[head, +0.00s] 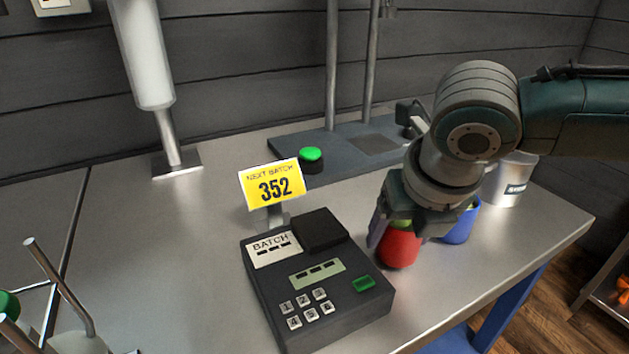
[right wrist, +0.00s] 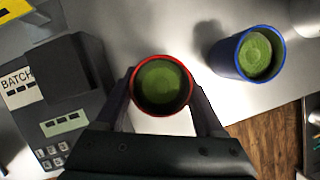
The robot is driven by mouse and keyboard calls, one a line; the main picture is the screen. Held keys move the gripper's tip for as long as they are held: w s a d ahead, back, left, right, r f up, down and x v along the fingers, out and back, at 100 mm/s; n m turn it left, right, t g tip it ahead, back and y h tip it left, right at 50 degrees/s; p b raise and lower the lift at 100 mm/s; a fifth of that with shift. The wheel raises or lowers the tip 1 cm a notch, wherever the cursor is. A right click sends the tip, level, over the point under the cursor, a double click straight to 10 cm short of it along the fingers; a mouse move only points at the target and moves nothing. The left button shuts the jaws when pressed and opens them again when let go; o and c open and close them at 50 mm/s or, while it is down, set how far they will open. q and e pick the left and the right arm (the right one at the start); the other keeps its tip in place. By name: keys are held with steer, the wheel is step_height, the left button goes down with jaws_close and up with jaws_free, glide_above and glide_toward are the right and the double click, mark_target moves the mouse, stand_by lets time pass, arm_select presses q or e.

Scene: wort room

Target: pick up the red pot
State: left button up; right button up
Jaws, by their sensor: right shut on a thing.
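The red pot (head: 398,248) stands upright on the metal table, just right of the batch keypad box. It holds something green, which shows from above in the right wrist view, inside its red rim (right wrist: 163,113). My right gripper (head: 402,222) reaches down over the pot. Its fingers lie on both sides of the pot, shut on it. The gripper hides the pot's upper part in the head view. I cannot tell whether the pot touches the table. My left gripper is not in view.
A blue pot (head: 461,226) with green contents stands close behind and right of the red pot. The dark batch box (head: 318,275) is close on the left. A yellow sign (head: 271,185), green button (head: 311,155) and white container (head: 513,182) stand farther back. The table's right edge is near.

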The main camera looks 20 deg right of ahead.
step_height(320, 180, up, 20)
steer(key=p, duration=0.2)
steer(key=shift+f+p, duration=0.25)
steer(key=shift+p, duration=0.05)
steer(key=shift+a, duration=0.1)
stand_by(0.5)
